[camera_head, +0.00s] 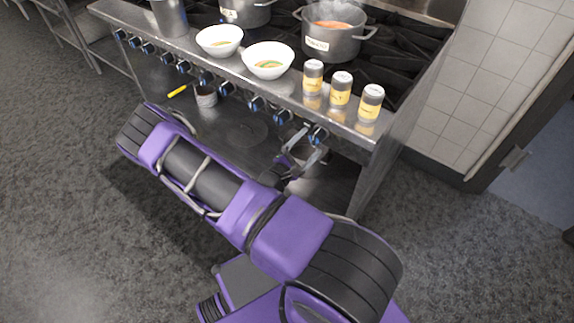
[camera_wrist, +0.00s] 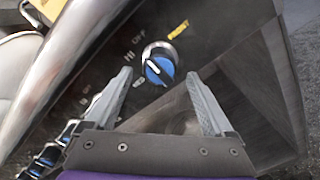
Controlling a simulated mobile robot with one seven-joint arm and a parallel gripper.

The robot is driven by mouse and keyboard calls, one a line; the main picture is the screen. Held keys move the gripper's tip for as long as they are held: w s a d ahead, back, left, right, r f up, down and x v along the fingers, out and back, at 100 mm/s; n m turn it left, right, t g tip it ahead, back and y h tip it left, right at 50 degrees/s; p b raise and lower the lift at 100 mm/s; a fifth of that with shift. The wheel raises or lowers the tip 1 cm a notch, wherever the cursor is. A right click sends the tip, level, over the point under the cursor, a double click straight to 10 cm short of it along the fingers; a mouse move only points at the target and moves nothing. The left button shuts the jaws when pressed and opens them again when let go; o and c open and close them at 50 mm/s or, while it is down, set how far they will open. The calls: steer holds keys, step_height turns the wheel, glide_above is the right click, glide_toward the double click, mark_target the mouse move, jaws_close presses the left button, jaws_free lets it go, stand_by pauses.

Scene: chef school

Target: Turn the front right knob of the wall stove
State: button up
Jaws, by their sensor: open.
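The wall stove (camera_head: 178,52) stands across the top of the head view, with a row of blue and black knobs along its front. The rightmost front knob (camera_head: 318,135) is at the stove's right end. My gripper (camera_head: 305,150) is in front of the right end of the knob row. In the wrist view my gripper (camera_wrist: 162,75) is open, its fingers on either side of the knob, with gaps visible; exact depth is unclear.
Three yellow-labelled cans (camera_head: 341,90) stand on the stove's front ledge above the knobs. Two white bowls (camera_head: 268,61) and steaming pots (camera_head: 333,45) are farther left and back. A metal front rail (camera_wrist: 62,55) runs beside the knob. The floor in front is clear.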

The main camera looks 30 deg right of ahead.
steer(key=v, duration=1.4)
steer(key=shift+b, duration=0.3)
steer(key=shift+d, duration=0.1)
